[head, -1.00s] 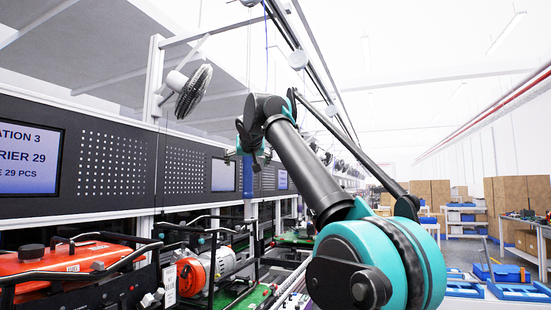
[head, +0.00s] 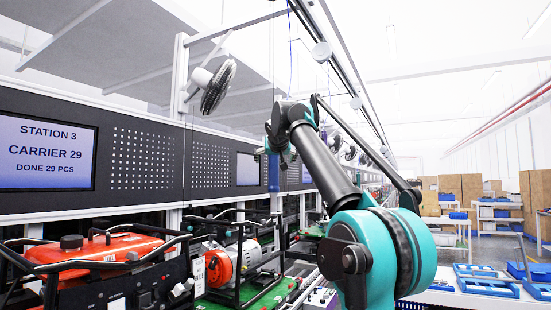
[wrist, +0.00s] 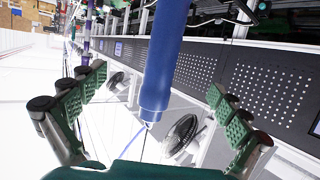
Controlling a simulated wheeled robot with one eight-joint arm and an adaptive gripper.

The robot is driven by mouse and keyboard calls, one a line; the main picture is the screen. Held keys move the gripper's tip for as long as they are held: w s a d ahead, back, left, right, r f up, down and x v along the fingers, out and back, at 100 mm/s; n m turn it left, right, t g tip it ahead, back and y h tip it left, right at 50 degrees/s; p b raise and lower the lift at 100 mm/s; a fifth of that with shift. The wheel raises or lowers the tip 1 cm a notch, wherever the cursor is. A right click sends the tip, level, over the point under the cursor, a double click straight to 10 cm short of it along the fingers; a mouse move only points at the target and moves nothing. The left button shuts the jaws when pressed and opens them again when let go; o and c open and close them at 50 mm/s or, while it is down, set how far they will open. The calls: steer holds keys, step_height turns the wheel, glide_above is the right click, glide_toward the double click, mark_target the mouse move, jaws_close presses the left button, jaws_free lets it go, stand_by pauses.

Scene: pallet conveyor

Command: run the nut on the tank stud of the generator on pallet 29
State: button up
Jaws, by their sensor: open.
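A generator with an orange-red tank (head: 105,248) and black frame stands at the lower left of the head view, below a screen reading "CARRIER 29". I cannot make out its tank stud or a nut. A blue cylindrical tool (head: 273,175) hangs upright at my gripper (head: 272,152). In the wrist view the blue tool (wrist: 168,55) lies between the spread green-padded fingers of my gripper (wrist: 155,86), with visible gaps on both sides. A thin cable runs from the tool's end. The tool's working tip is out of the wrist view.
A second generator with a red and silver engine (head: 222,262) stands on the green conveyor, right of the first. The station screen (head: 47,149) and perforated panel (head: 144,160) line the left. A fan (head: 214,88) is mounted above. Blue trays (head: 487,286) lie at right.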

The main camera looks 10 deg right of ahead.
mark_target(274, 162)
steer(key=shift+x, duration=2.5)
jaws_close()
steer(key=shift+s, duration=0.15)
